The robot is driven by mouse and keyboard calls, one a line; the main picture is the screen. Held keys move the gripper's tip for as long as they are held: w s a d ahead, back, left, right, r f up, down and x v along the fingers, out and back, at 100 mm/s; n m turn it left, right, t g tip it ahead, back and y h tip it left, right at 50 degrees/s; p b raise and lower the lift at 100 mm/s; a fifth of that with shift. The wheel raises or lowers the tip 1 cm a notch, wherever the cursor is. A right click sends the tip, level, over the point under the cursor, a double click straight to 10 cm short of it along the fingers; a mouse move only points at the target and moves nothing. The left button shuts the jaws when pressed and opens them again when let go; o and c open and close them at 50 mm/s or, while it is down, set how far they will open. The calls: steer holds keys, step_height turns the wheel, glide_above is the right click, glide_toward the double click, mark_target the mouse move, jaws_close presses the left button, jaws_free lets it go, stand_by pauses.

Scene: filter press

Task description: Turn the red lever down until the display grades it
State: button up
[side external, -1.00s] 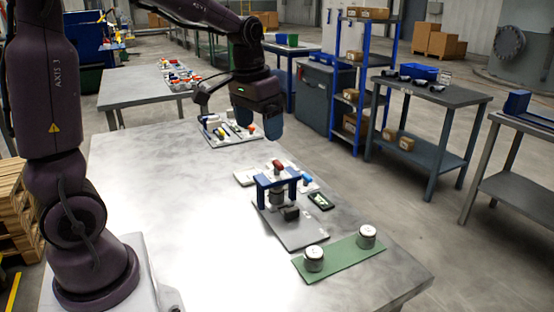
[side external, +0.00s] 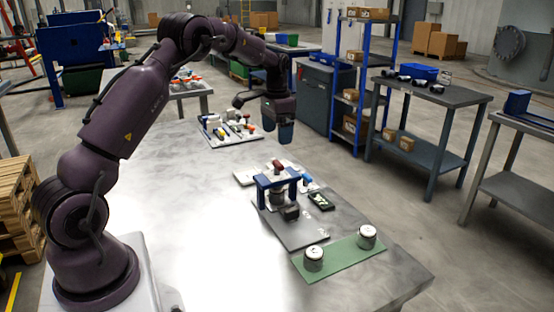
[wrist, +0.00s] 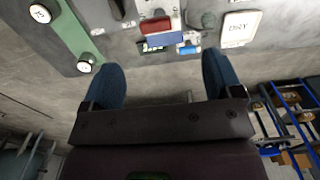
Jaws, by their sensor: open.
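The red lever (side external: 278,166) sits on top of the blue press frame (side external: 276,182), on a grey base plate near the middle of the table. In the wrist view the red lever (wrist: 158,28) lies across the picture above my open fingers. The small dark display (side external: 321,201) stands to the right of the press, and its text is too small to read. The display (wrist: 153,47) partly shows in the wrist view too. My gripper (side external: 279,134) has blue fingers, hangs open and empty above and behind the press, and is apart from the lever.
A green mat (side external: 325,264) with two round white-topped pots lies at the table's front right. A white tray marked DRY (wrist: 240,28) is beside the press. A tray of small parts (side external: 232,138) lies farther back. The left of the table is clear.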

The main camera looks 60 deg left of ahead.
mark_target(277, 161)
step_height(277, 161, down, 9)
steer(key=shift+r, duration=0.2)
steer(key=c, duration=0.9)
